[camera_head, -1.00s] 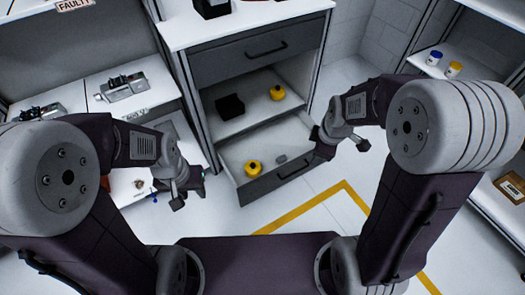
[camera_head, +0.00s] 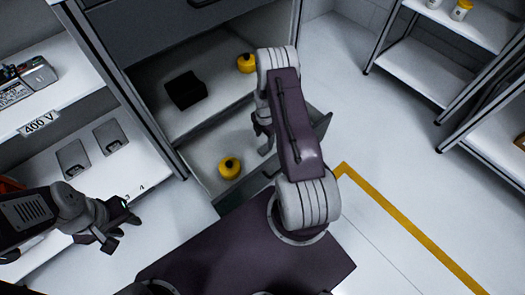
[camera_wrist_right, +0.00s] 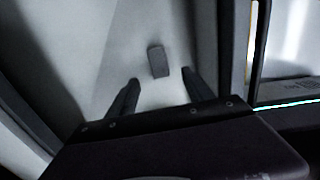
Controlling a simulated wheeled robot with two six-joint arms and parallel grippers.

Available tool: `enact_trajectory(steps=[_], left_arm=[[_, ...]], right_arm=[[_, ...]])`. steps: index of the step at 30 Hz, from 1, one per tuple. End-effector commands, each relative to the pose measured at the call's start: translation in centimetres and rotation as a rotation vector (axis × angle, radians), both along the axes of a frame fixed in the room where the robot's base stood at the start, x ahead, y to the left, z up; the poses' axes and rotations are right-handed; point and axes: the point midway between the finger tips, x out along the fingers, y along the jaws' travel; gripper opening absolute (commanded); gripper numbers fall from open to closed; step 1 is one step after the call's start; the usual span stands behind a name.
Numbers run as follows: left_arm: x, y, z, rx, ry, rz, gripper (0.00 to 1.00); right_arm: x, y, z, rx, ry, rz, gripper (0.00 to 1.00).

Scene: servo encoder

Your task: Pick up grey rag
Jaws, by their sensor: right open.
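The grey rag (camera_wrist_right: 158,61) looks like a small grey block-like piece in the right wrist view. It lies on the pale floor of the open bottom drawer (camera_head: 208,180). In the head view my right arm hides it. My right gripper (camera_head: 262,142) reaches down into that drawer. In the right wrist view its two fingers (camera_wrist_right: 160,82) are apart and empty, with the rag just beyond the tips and between their lines. My left gripper (camera_head: 123,233) is open and empty at the left, near the lower shelf.
A yellow round object (camera_head: 229,168) stands in the same drawer, left of my right gripper. A black box (camera_head: 186,90) and another yellow object (camera_head: 246,63) are in the compartment above. The drawer walls rise close around my right gripper. Shelving (camera_head: 430,75) stands at the right; floor there is clear.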

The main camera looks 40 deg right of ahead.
Motion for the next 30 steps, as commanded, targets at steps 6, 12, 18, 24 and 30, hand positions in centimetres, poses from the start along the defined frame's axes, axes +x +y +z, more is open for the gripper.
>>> enact_trajectory(steps=[6, 12, 18, 24, 30], left_arm=[[0.0, 0.0, -3.0, 0.0, 0.001, 0.0, 0.36], [0.0, 0.0, -3.6, 0.0, 0.0, 0.0, 0.36], [0.0, 0.0, -7.1, 0.0, 0.001, 0.0, 0.36], [0.0, 0.0, -7.3, 0.0, 0.001, 0.0, 0.36], [0.0, 0.0, -7.3, 0.0, 0.001, 0.0, 0.36]], right_arm=[[0.0, 0.1, -3.9, 0.001, 0.002, 0.0, 0.6], [0.0, 0.1, -4.4, 0.0, 0.0, 0.0, 0.6], [0.2, 0.1, -8.2, 0.0, 0.0, 0.0, 0.6], [0.2, 0.1, -8.8, 0.0, 0.0, 0.0, 0.6], [0.2, 0.1, -8.7, 0.0, 0.0, 0.0, 0.29]])
